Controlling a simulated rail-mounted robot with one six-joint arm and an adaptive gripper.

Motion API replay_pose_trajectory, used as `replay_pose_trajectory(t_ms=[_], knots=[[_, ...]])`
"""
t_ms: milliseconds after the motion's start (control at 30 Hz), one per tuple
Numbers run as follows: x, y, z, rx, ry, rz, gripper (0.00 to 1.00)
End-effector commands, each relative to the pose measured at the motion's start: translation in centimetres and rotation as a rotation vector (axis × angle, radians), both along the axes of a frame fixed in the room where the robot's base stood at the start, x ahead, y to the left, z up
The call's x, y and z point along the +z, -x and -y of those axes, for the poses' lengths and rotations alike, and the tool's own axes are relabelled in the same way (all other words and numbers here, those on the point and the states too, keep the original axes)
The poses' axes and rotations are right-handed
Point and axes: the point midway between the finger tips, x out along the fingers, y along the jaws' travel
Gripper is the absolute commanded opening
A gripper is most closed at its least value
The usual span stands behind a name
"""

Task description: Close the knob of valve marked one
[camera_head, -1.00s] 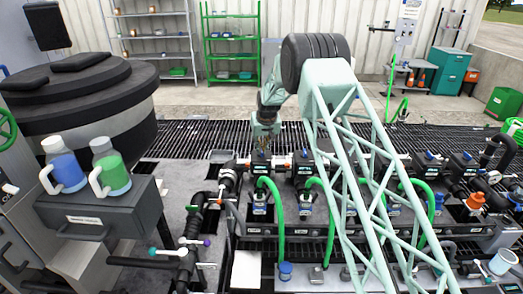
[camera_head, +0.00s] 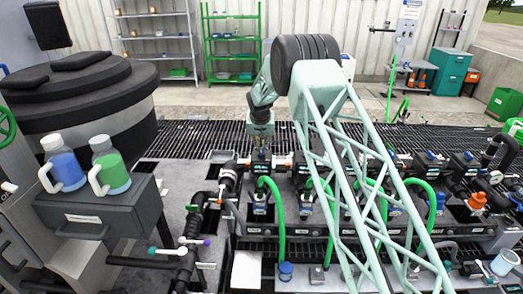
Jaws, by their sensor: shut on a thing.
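A row of valves runs along the black manifold (camera_head: 320,172) in the middle of the view. The leftmost valve (camera_head: 260,200) has a blue-ringed fitting with a green hose, below where my gripper is. My gripper (camera_head: 260,152) points down over the manifold's left end. Its fingers are small and partly merge with the dark parts there. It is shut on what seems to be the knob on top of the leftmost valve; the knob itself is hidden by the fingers. The number markings are too small to read.
Several green hoses (camera_head: 276,225) loop down from the manifold. A pipe with coloured handles (camera_head: 190,240) stands at the left front. Two jugs, blue (camera_head: 66,172) and green (camera_head: 113,172), sit on a grey box at left. My arm's lattice link covers the manifold's middle.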

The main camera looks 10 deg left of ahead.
Motion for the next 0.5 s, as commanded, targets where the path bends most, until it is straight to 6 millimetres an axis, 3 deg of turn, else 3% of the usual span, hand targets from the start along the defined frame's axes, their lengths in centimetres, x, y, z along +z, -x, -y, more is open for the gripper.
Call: replay_pose_trajectory(t_ms=[300,333,500], knots=[[-0.13,0.08,0.02,-0.002,0.000,-0.002,0.00],[-0.13,0.08,0.02,-0.002,0.000,-0.002,0.09],[-0.09,0.05,0.01,-0.002,-0.001,-0.002,0.22]])
